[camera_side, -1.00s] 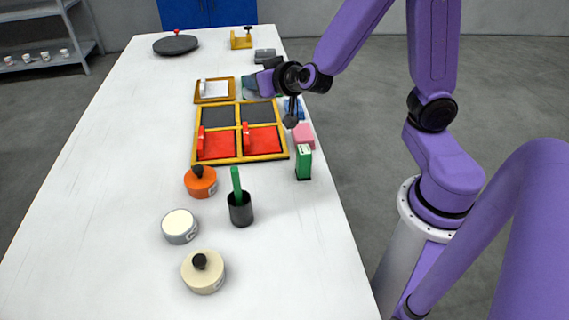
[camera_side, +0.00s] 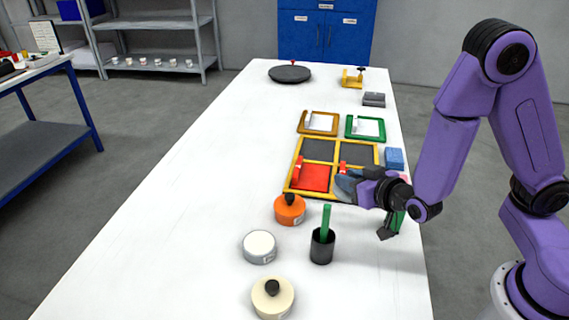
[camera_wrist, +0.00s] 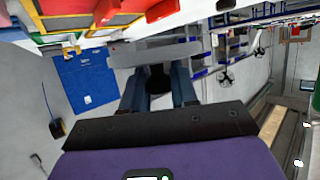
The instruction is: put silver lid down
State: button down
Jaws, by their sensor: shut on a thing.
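My gripper (camera_wrist: 157,78) is shut on the dark knob of a flat grey lid (camera_wrist: 150,52), which shows nearly edge-on beyond the fingers in the wrist view. In the side view my gripper (camera_side: 358,187) is over the front right of the yellow-framed tray, and only a grey-blue edge of the lid (camera_side: 344,187) shows beside it. A silver-sided pot (camera_side: 259,250) with a pale top and no knob stands left of the dark cup. The lid is held apart from this pot, to its upper right in the picture.
The tray (camera_side: 288,190) holds red and dark panels. An orange pot (camera_side: 290,212) and a cream pot (camera_side: 272,300) have black knobs. A dark cup (camera_side: 322,248) holds a green stick. A round dark plate (camera_side: 290,74) lies far back. The table's left side is clear.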

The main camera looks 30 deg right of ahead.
jog(key=shift+s+a+f, duration=0.15)
jog(key=shift+a+f, duration=0.1)
jog(key=shift+f, duration=4)
jog(key=shift+f, duration=0.1)
jog(key=shift+s+f, duration=0.1)
jog(key=shift+f, duration=0.5)
jog(key=c, duration=0.9)
grip_release()
jog(key=shift+o, duration=0.2)
jog(key=shift+r, duration=0.6)
jog(key=shift+y, duration=0.3)
jog(key=v, duration=0.5)
jog(key=shift+a, duration=0.15)
jog(key=shift+v, duration=1.2)
